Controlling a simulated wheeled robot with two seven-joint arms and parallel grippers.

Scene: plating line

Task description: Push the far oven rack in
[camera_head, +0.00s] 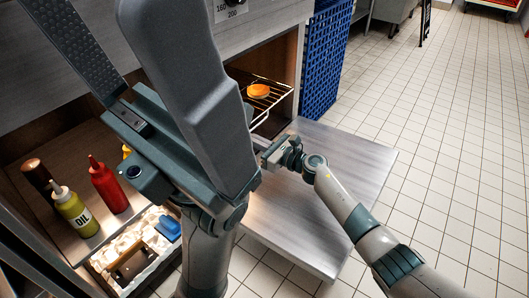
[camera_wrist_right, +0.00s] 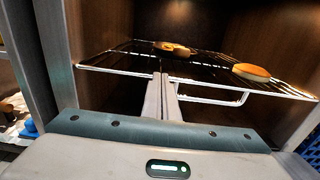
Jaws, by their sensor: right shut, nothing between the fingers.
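The oven rack (camera_head: 285,91) is a wire shelf in the oven opening, with a round orange-brown item (camera_head: 259,90) on it. In the right wrist view, the rack's front rail (camera_wrist_right: 110,68) crosses the opening, and more than one round item rests on the wires. My right gripper (camera_head: 266,155) is shut and empty in front of the rack. In the right wrist view its fingertips (camera_wrist_right: 162,76) are close to the front rail; I cannot tell if they touch. My left gripper (camera_head: 95,12) is large and near the head camera, fingers apart, hiding part of the oven.
The oven door (camera_head: 345,165) is folded down below my right arm. A blue crate stack (camera_head: 325,55) stands right of the oven. Red (camera_head: 108,185) and yellow-green (camera_head: 75,212) bottles stand at left above an open bin (camera_head: 130,250).

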